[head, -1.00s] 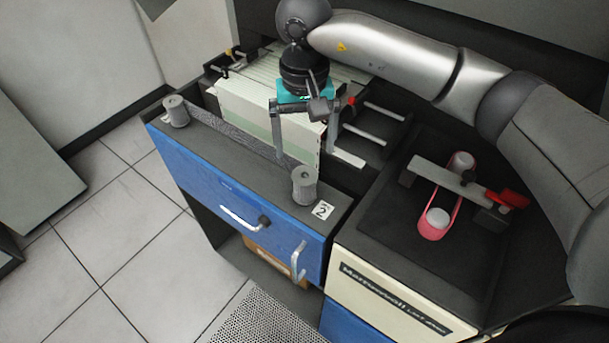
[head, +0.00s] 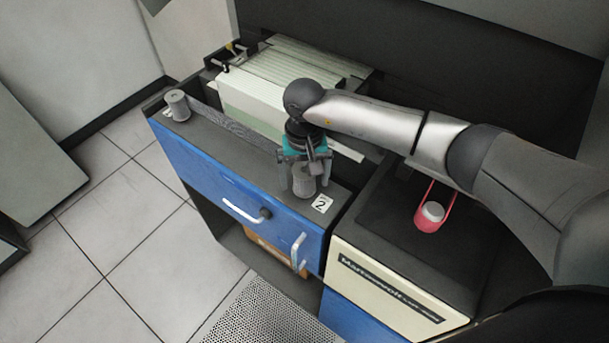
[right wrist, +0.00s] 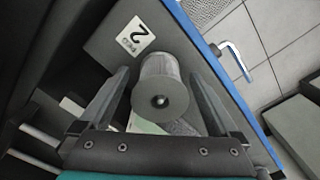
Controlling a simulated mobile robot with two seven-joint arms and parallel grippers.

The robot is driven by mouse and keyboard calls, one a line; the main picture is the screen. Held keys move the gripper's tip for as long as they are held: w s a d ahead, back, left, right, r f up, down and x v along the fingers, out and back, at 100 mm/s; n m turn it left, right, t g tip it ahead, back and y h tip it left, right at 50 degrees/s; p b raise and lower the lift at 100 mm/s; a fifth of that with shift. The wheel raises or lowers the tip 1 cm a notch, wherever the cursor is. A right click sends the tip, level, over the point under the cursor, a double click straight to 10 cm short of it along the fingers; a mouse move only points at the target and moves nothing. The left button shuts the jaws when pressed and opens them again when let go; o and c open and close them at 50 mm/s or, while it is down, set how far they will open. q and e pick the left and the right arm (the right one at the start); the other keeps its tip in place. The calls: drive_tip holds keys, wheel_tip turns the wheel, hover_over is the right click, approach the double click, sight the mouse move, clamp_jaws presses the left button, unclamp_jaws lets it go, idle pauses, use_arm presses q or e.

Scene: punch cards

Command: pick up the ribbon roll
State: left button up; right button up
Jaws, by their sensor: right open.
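A grey ribbon roll (head: 304,186) stands on the near right end of the dark top above the blue drawer front, beside the "2" label. A second grey roll (head: 177,105) stands at the far left end, and a dark ribbon runs between the two. My right gripper (head: 306,178) is open and points down over the roll near the label. In the right wrist view that roll (right wrist: 160,84) sits between the two spread fingers, with a gap on each side. My left gripper is not in view.
White cards (head: 309,62) stand in the bay behind the rolls. A white "2" label (head: 322,204) lies just right of the near roll. To the right, a dark-topped unit carries a pink band (head: 432,218) around a white peg. Silver handles (head: 244,211) stick out in front.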

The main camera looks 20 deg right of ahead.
drive_tip(key=shift+f, duration=0.1)
clamp_jaws()
idle(0.8)
wheel_tip(320, 180, up, 20)
drive_tip(key=b, duration=0.2)
idle(0.4)
drive_tip(key=shift+r, duration=0.2)
drive_tip(key=shift+r+p, duration=1.55)
drive_tip(key=shift+r, duration=1.35)
